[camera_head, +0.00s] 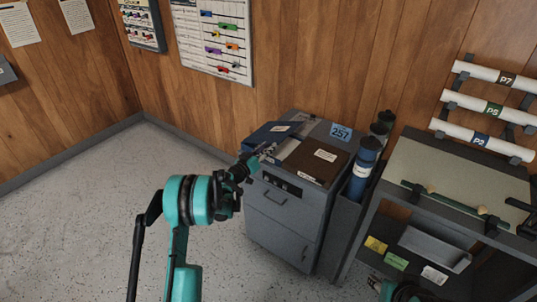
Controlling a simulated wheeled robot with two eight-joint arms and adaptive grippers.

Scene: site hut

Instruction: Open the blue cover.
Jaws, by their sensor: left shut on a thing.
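The blue cover (262,134) is on top of the grey cabinet (277,222) by the wall, at its left rear. It has a small white label and looks tilted, with a pale surface showing in front of it. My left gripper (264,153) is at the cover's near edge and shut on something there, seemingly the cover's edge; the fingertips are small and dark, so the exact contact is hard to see.
A brown cover (316,160) with a white label lies right of the blue one. A blue tag reading 257 (341,132) is behind it. Dark and blue tubes (363,172) stand at the cabinet's right, beside a drafting table (440,165). The floor at left is clear.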

